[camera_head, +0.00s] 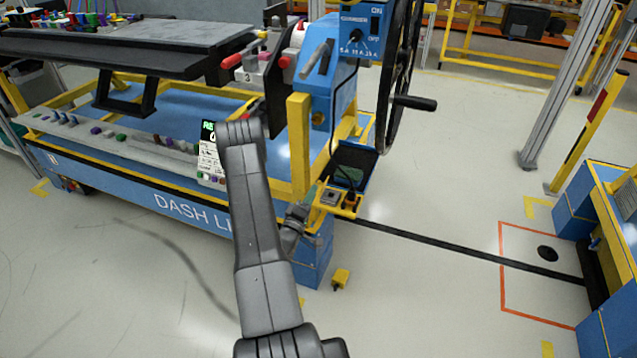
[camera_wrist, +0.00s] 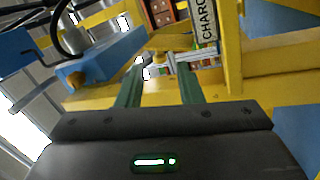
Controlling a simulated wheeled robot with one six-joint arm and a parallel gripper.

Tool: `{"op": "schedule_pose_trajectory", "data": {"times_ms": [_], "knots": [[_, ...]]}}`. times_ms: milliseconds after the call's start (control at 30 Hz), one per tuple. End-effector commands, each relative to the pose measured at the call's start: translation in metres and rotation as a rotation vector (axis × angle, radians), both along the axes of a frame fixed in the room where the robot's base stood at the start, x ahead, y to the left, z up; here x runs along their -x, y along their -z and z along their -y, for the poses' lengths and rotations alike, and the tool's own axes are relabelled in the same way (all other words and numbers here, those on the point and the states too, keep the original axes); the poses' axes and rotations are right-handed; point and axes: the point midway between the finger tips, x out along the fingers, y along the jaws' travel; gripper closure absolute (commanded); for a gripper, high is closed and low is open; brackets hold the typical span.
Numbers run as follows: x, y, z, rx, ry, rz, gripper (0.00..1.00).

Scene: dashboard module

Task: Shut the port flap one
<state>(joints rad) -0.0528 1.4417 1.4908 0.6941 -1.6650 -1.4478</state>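A small yellow port block (camera_head: 348,212) sits low on the near right corner of the blue and yellow cart. It carries a grey square piece (camera_head: 331,197) and a dark piece with a cable running to it. A dark panel (camera_head: 354,163) stands behind the block. I cannot tell which part is port flap one, or how far open it stands. My gripper (camera_head: 312,196) is just left of the block. In the wrist view its two green fingers (camera_wrist: 160,75) are apart, with nothing clearly held between them. Small pale parts show beyond the fingertips.
A blue part (camera_wrist: 105,60) and yellow beams are close around the fingers.

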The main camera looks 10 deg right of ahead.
Motion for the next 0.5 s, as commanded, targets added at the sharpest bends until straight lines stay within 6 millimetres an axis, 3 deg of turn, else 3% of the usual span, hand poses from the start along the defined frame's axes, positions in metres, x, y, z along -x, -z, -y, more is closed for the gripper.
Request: {"op": "schedule_pose_trajectory", "data": {"times_ms": [200, 500], "knots": [[-0.029, -0.010, 0.024, -0.001, 0.002, 0.001, 0.67], [-0.044, -0.014, 0.034, -0.001, -0.001, 0.000, 0.67]]}}
